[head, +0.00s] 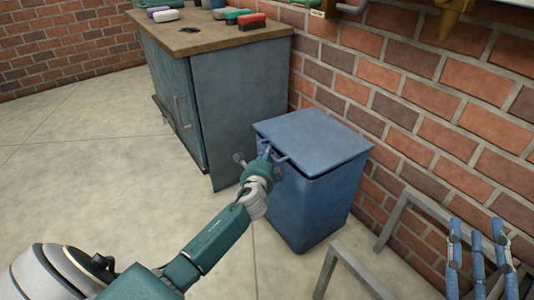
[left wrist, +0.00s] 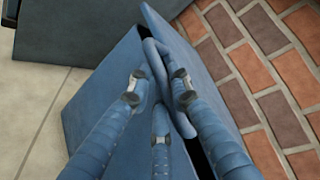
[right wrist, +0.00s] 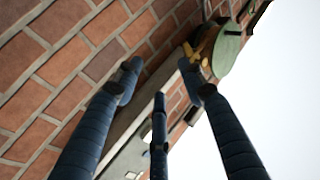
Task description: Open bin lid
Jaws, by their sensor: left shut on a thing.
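The blue bin (head: 305,210) stands on the floor against the brick wall. Its flat blue lid (head: 315,137) lies over the top, with a narrow dark gap under its edge. A bar handle (head: 281,161) is on the lid's front edge; it also shows in the left wrist view (left wrist: 152,52). My left gripper (head: 266,153) is shut on this handle, its fingers on both sides of the bar. My right gripper (head: 478,240) is at the lower right, away from the bin. In the right wrist view its fingers (right wrist: 160,85) are spread and empty.
A grey-blue cabinet (head: 238,105) with a wooden top stands just behind and left of the bin, brushes on it. A grey metal frame (head: 350,262) stands right of the bin, near my right gripper. The floor (head: 70,180) at left is clear.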

